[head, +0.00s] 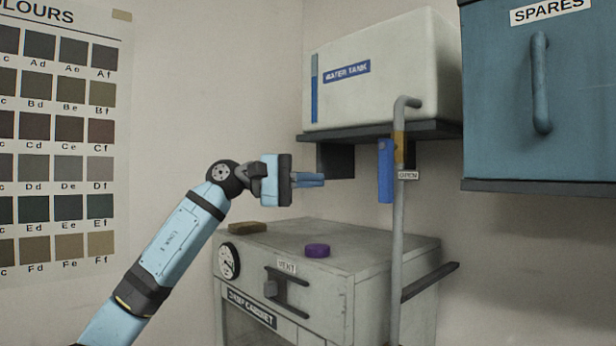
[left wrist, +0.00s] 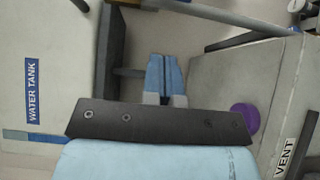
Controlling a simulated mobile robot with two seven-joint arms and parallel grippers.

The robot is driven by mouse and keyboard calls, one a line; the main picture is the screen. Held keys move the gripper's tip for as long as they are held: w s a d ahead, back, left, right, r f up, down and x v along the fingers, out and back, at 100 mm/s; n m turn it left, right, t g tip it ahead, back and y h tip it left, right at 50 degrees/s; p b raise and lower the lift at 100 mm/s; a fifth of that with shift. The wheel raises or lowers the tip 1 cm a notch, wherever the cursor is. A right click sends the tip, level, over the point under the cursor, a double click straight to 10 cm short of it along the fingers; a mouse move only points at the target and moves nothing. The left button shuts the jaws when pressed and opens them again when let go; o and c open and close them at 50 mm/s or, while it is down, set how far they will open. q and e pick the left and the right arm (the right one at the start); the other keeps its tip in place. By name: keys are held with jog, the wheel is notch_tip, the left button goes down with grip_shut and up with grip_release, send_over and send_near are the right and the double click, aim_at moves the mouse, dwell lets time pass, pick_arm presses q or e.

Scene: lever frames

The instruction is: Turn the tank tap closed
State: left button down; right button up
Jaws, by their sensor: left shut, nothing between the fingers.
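The white water tank (head: 385,70) sits on a dark wall shelf; its side with the WATER TANK label also shows in the left wrist view (left wrist: 32,60). A grey pipe (head: 397,240) comes from the tank and runs down. The tap's blue handle (head: 385,171) hangs upright along the pipe, beside an OPEN label (head: 408,175). An orange-brown band (head: 400,150) is on the pipe behind it. My left gripper (head: 324,180) is shut and empty, left of the handle and apart from it in the picture. Its closed fingers show in the left wrist view (left wrist: 164,75). My right gripper is out of view.
Below stands a grey cabinet (head: 375,236) with a VENT handle, a gauge and a purple disc (head: 317,250) on top. A brown block (head: 247,228) lies there too. A blue SPARES cupboard (head: 500,100) hangs right of the pipe. The dark shelf (head: 440,130) overhangs the handle's level.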

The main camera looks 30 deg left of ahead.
aim_at(386, 171)
pick_arm(q)
jog(key=w+d+p, duration=0.1)
jog(key=d+p, duration=0.1)
jog(key=d, duration=0.7)
jog(key=shift+d, duration=0.15)
jog(key=shift+w, duration=0.1)
